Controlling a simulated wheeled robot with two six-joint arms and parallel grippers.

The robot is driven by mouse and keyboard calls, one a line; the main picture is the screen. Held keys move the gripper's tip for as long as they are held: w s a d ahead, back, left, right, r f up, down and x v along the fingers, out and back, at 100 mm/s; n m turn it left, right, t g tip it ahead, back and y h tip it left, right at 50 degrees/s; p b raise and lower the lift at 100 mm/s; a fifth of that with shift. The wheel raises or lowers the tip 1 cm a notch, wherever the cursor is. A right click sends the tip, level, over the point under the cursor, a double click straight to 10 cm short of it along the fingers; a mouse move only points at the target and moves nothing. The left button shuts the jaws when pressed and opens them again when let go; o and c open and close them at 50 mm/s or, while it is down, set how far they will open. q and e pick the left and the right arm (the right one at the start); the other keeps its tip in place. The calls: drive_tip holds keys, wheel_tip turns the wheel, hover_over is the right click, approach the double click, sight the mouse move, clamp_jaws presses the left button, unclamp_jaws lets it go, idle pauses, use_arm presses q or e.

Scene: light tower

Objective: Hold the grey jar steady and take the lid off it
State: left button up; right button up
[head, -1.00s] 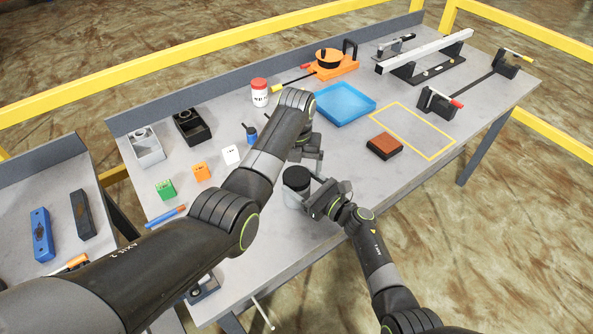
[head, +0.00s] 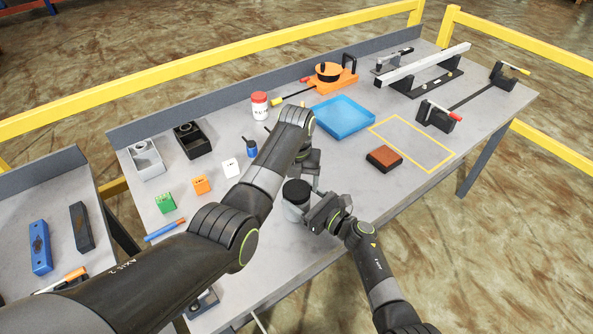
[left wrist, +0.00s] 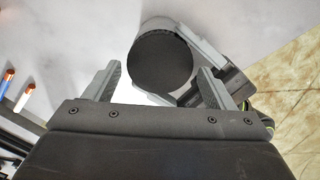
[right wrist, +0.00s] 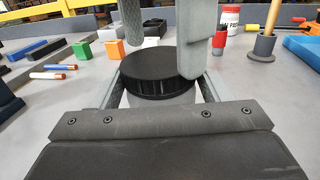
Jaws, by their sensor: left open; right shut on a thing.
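The grey jar (head: 295,212) stands upright on the bench with its black ribbed lid (head: 297,189) on top. My right gripper (right wrist: 161,92) is shut around the jar body (right wrist: 165,98), below the lid (right wrist: 160,66). My left gripper (left wrist: 158,80) is open just above the jar. In the left wrist view the round lid (left wrist: 160,63) lies between and slightly beyond its fingers. In the right wrist view one left finger hangs in front of the lid and the other behind it, neither clearly touching. My left arm hides part of the bench in the head view.
A blue tray (head: 345,117), a brown block (head: 383,158) and a yellow outline are right of the jar. Small blocks, a blue marker (head: 165,231) and a red-capped white bottle (head: 260,106) are left and behind. The bench in front of the jar is mostly clear.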

use_arm(q)
drive_tip(key=shift+f, duration=0.85)
drive_tip(key=shift+c, duration=0.5)
drive_tip(key=c, duration=0.7)
drive_tip(key=o, duration=1.1)
drive_tip(key=shift+c, duration=0.2)
drive_tip(key=shift+r, duration=2.3)
